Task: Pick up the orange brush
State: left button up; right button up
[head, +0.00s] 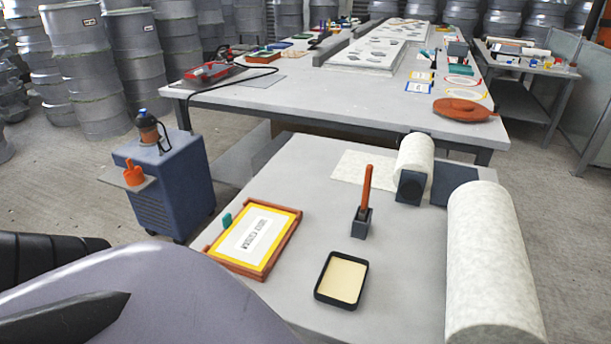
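A brush with an orange-brown handle (367,182) stands nearly upright, tilted slightly, in a small dark block-shaped holder (361,222) on the near grey table. Its lower end is hidden in the holder. A brighter orange object (133,173) sits on the side shelf of the blue cart; its exact shape is too small to tell. Parts of my own body and arm fill the lower left corner. Neither gripper can be made out, and nothing of mine touches the brush.
Around the brush on the near table (285,183) are a framed yellow-bordered sheet (256,239), a black tray with cream contents (341,279), and large white rolls (490,265). The blue cart (172,185) stands left. A long table (300,98) lies behind.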

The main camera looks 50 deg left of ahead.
aim_at(369, 172)
jog(key=u, duration=1.3)
